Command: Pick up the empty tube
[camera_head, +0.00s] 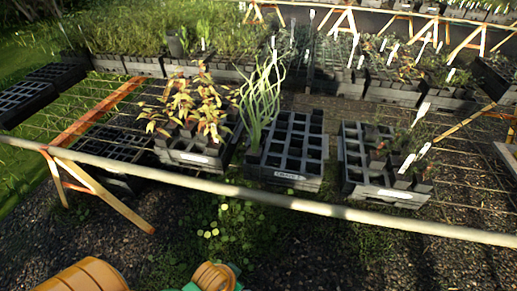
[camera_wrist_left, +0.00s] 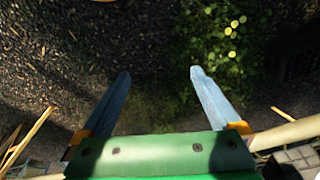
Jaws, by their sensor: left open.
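My left gripper (camera_wrist_left: 160,74) is open and empty in the left wrist view, its two blue-grey fingers spread over gravel and low weeds. In the head view only orange and green parts of my arm show at the bottom edge, below and in front of the bench. Dark plant tubes stand in black trays on the bench. The right tray (camera_head: 352,174) holds several tubes (camera_head: 402,178) with sparse plants and white tags. I cannot tell which tube is empty. My right gripper is not in view.
The middle tray (camera_head: 300,150) has mostly vacant cells and one tall grassy plant (camera_head: 262,95) at its left. The left tray (camera_head: 190,158) holds orange-leaved plants (camera_head: 195,105). A pale rail (camera_head: 250,191) runs along the bench front. More planted trays stand behind.

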